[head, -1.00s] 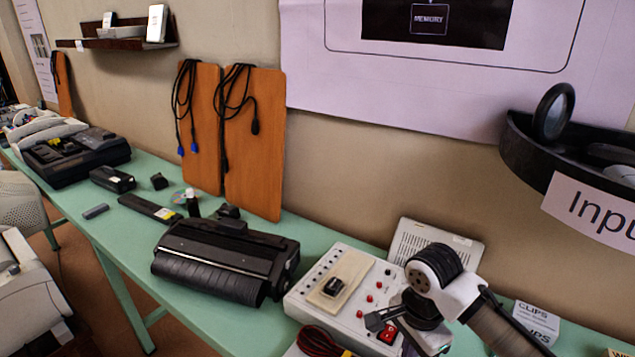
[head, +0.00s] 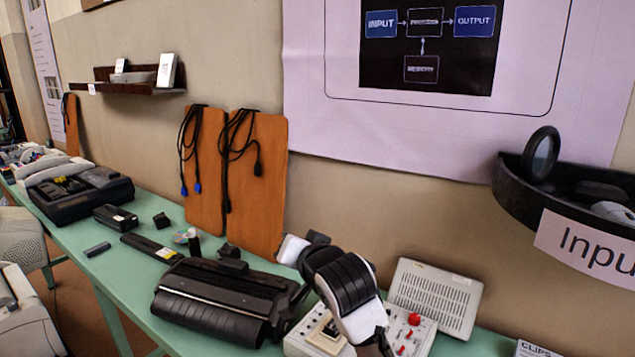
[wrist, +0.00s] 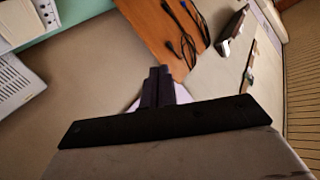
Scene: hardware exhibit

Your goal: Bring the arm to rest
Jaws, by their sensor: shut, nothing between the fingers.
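My gripper (wrist: 160,86) shows in the wrist view with its two dark fingers together and nothing between them. It is in the air, facing the beige wall and the orange-brown boards (wrist: 165,32). In the head view my arm is folded up in front of the white box with red knobs (head: 418,335) and covers part of it. The fingers cannot be made out clearly in the head view.
A green table (head: 118,262) runs along the wall. A black printer-like unit (head: 215,300) lies left of my arm, and a vented pale unit (head: 435,297) leans behind the box. A dark shelf (head: 510,185) juts out at right, another shelf (head: 125,85) at upper left.

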